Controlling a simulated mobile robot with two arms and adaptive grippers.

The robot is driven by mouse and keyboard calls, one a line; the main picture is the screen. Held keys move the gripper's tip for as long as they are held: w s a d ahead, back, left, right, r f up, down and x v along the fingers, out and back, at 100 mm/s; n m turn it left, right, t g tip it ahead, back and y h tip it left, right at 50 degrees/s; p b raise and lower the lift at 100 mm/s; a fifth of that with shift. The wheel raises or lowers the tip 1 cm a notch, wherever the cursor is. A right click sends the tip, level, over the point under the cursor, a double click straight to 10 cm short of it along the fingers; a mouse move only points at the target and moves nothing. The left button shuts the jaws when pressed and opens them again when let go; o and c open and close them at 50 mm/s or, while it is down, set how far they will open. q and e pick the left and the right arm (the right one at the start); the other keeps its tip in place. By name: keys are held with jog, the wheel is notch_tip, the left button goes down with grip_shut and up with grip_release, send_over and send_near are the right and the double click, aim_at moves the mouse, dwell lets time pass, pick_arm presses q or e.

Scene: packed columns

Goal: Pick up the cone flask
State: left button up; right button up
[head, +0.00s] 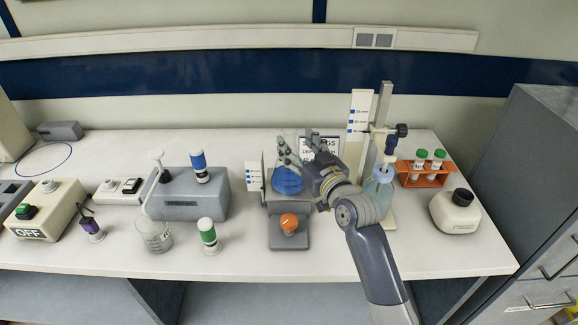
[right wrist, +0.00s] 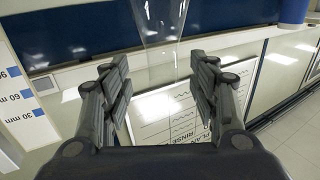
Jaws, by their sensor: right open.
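The cone flask (head: 287,182) appears to be the vessel with blue contents on the grey stirrer-like device (head: 289,238) with an orange knob. Its upper part is hard to make out behind my right gripper. My right gripper (head: 296,150) is open, with its fingers over and just behind the blue vessel in the head view. In the right wrist view the two fingers (right wrist: 160,88) are apart with nothing gripped. A clear glass shape (right wrist: 160,22) shows beyond them at the top; I cannot tell for sure that it is the flask. My left gripper is not in view.
An orange tube rack (head: 424,175) and a white bottle (head: 455,212) are farther right.

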aim_at(292, 141)
jog(key=p+x, duration=0.1)
jog(key=x, duration=0.2)
jog(key=shift+a+f, duration=0.15)
jog(key=shift+a, duration=0.1)
jog(key=shift+w+a+f, duration=0.1)
jog(key=shift+w+a, duration=0.05)
jog(key=shift+w, duration=0.3)
jog(key=shift+c, duration=0.6)
grip_shut()
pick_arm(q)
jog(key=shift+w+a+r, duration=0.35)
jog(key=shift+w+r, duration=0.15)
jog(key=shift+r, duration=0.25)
